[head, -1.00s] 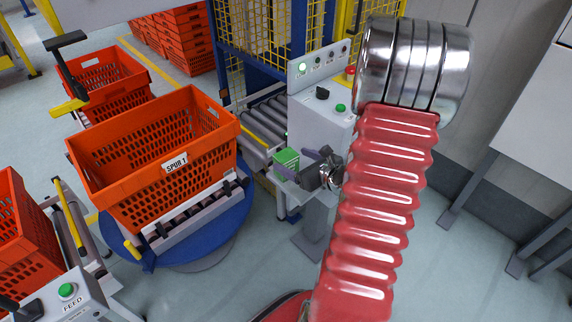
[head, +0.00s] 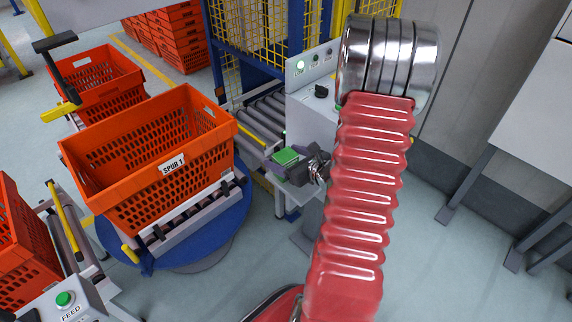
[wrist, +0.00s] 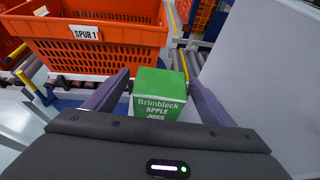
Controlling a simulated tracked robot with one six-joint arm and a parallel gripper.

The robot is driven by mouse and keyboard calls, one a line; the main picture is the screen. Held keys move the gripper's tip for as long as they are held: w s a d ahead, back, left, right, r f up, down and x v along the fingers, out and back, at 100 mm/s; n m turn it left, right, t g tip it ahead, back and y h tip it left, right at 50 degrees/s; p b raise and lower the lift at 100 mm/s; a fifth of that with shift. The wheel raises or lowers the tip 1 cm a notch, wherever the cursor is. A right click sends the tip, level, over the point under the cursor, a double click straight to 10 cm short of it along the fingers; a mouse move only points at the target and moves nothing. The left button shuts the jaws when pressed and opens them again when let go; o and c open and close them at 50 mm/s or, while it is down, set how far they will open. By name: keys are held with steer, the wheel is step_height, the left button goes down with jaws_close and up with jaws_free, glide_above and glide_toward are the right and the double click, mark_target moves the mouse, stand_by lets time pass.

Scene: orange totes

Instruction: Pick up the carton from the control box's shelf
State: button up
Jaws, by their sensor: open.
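The carton (head: 286,157) has a green top and stands on the small shelf (head: 301,198) of the grey control box (head: 313,120). In the wrist view the carton (wrist: 159,94) shows its green top and a face marked "Brimbleck APPLE JUICE". My gripper (head: 284,163) is open at the carton from the right in the head view. In the wrist view its two fingers (wrist: 154,80) lie one on each side of the carton, with the carton between them. Its lower part is hidden behind the gripper body.
An orange tote marked SPUR 1 (head: 150,170) stands on a blue turntable (head: 180,245) to the left. A roller conveyor (head: 265,118) runs behind the shelf. The control box's panel rises close beside the gripper. More orange totes (head: 25,245) stand at the left.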

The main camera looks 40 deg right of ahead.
steer(key=shift+c, duration=0.3)
steer(key=c, duration=1.3)
steer(key=shift+r, duration=0.15)
steer(key=shift+r, duration=4.9)
